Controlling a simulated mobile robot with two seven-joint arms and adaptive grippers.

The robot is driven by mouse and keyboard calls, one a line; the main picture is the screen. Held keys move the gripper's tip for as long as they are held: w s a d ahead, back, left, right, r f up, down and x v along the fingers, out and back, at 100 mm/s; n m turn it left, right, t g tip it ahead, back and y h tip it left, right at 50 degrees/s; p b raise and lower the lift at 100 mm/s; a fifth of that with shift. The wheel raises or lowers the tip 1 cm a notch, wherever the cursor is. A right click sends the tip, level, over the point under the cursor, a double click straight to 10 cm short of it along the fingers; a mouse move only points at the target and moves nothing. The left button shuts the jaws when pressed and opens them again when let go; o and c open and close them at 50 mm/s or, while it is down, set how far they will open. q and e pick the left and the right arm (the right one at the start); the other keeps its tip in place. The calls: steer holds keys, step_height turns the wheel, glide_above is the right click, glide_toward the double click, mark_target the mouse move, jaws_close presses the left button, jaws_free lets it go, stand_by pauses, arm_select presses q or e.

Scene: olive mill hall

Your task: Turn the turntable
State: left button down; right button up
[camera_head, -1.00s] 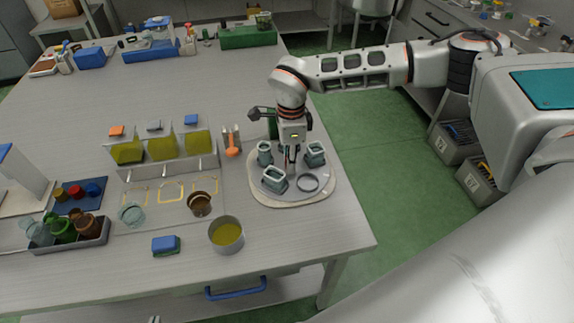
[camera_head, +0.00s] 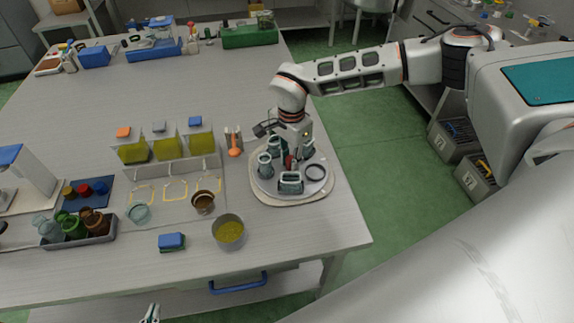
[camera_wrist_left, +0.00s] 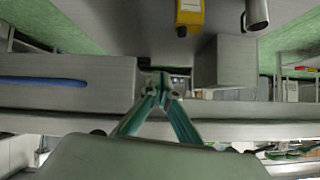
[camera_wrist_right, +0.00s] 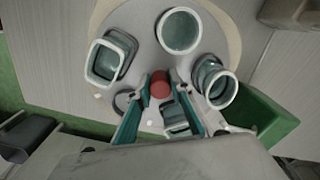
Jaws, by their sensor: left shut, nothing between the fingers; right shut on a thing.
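The turntable (camera_head: 311,190) is a round grey disc on a pale base, at the table's right side. It carries teal-grey vessels, one of them a squarish cup (camera_head: 290,183), and a dark ring (camera_head: 316,172). My right gripper (camera_head: 290,162) is over its middle, shut on a red knob (camera_wrist_right: 160,84), which shows between the fingers in the right wrist view. The arm hides part of the disc's far side. My left gripper (camera_head: 151,311) is shut and empty below the table's front edge; its fingertips also show in the left wrist view (camera_wrist_left: 166,86).
Left of the turntable stand a bowl of yellow-green contents (camera_head: 229,231), a small brown cup (camera_head: 203,202), an orange-handled tool (camera_head: 235,148) and a rack of oil containers (camera_head: 170,150). A blue block (camera_head: 171,242) lies in front. The table's back middle is clear.

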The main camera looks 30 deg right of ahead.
steer(key=shift+s+d+f, duration=0.1)
steer(key=shift+s+f, duration=0.15)
steer(key=shift+f, duration=0.15)
steer(key=shift+r+n+p, duration=0.1)
steer(key=shift+n+p, duration=0.5)
steer(key=shift+n, duration=0.3)
steer(key=n+p, duration=0.2)
steer(key=n, duration=0.1)
steer(key=shift+n, duration=0.3)
steer(key=n+p, duration=0.1)
steer(key=n, duration=0.2)
steer(key=shift+n+p, duration=0.3)
steer(key=shift+n, duration=0.3)
steer(key=o, duration=0.8)
steer(key=shift+c, duration=0.2)
